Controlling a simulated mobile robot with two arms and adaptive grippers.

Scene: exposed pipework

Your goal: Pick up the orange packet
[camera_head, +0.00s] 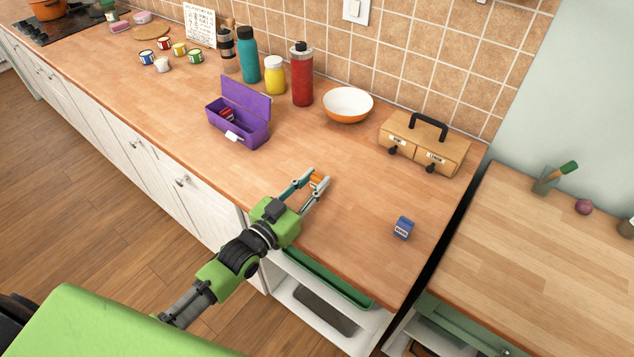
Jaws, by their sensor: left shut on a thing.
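The orange packet (316,179) shows as a small orange patch between the fingertips of my left gripper (312,182). The gripper is shut on it, and the fingers hide part of it. The gripper is over the wooden counter (340,235), near its front edge. I cannot tell whether the packet touches the counter or is held just above it. My right gripper is not in view.
An open purple box (238,130) stands behind and left. A blue packet (403,228) stands to the right. A wooden two-drawer box (424,143), an orange-and-white bowl (347,105) and a red bottle (301,75) line the wall. Counter around the gripper is clear.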

